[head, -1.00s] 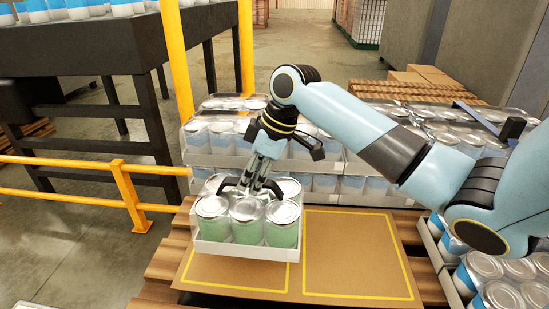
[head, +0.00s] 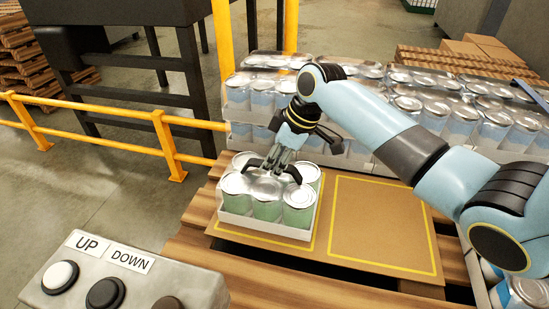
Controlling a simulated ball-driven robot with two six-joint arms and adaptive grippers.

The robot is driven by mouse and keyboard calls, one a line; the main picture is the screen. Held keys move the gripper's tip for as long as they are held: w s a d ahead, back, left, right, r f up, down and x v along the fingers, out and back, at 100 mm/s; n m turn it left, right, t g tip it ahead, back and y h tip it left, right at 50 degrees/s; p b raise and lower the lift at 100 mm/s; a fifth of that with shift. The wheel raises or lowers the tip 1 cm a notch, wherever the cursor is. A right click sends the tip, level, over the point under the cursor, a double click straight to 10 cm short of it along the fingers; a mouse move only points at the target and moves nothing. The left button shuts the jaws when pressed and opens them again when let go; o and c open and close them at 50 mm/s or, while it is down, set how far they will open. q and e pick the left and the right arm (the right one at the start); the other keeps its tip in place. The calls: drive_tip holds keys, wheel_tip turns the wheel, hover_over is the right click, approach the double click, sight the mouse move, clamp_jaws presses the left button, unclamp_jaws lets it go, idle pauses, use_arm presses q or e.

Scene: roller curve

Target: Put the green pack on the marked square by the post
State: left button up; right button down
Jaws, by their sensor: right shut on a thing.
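The green pack (head: 268,207) is a white tray of several green cans with silver lids. It is upright, over the left yellow-outlined square (head: 262,241) on the brown board, close to the yellow post (head: 222,75). Yellow line shows along its front and right sides; the far side is hidden. I cannot tell whether the tray touches the board or hangs just above it. My right gripper (head: 275,170) comes from above and is shut on the green pack among its can tops. My left gripper is not in view.
A second marked square (head: 382,225) to the right is empty. Blue-labelled can packs (head: 262,95) stand stacked behind and at right. A yellow rail (head: 90,120) runs at left. A control box (head: 125,275) with UP and DOWN buttons is at the lower left.

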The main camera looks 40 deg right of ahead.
drive_tip(key=c, duration=1.1)
unclamp_jaws()
drive_tip(key=shift+c, duration=0.2)
drive_tip(key=v, duration=1.2)
